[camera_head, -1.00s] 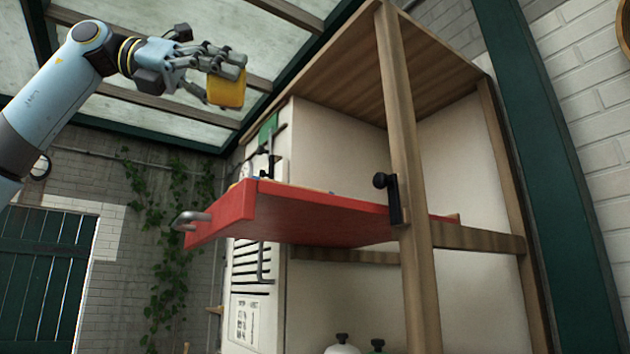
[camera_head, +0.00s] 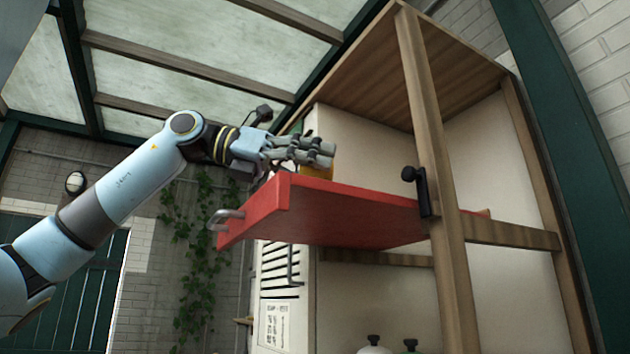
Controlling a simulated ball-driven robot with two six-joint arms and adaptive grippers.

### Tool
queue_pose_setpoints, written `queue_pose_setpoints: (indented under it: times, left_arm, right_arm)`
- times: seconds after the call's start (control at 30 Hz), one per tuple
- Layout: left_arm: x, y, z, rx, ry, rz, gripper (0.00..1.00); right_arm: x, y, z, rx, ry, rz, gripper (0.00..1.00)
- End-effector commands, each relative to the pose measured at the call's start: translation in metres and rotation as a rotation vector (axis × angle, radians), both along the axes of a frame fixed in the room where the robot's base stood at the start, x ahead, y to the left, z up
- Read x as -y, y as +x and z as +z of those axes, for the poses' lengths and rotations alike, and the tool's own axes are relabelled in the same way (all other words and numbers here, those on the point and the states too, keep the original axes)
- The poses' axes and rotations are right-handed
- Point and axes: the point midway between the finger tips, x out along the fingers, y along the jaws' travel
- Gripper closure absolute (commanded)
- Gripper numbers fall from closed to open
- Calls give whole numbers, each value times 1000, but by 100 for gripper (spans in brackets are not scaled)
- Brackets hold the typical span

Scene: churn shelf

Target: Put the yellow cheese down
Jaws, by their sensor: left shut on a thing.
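The yellow cheese (camera_head: 318,172) shows only in part, behind the fingers of my left gripper (camera_head: 318,158) and behind the near edge of the red shelf board (camera_head: 345,210). The left gripper is shut on the cheese. It is just over the front left part of the red board, which I see from below. I cannot tell whether the cheese touches the board's top. My right gripper is not in view.
A metal handle (camera_head: 222,218) sticks out at the board's left end.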

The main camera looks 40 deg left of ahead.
Motion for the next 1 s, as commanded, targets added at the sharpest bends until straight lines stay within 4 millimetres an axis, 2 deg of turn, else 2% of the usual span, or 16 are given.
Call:
queue_pose_setpoints:
  times: [0.33, 0.37, 0.53, 0.9, 1.0]
  left_arm:
    - [0, 0, -3, 2, -1, 0, 82]
    - [0, 0, -2, 1, 0, 0, 37]
    - [0, 0, -1, 1, 0, 0, 15]
    - [0, 0, 4, 2, -1, 0, 14]
    - [-10, -11, 3, 4, 2, 4, 14]
  right_arm:
    - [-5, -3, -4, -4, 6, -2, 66]
    - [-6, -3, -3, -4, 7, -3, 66]
    - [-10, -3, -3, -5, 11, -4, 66]
    - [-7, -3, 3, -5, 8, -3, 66]
    - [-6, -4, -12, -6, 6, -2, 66]
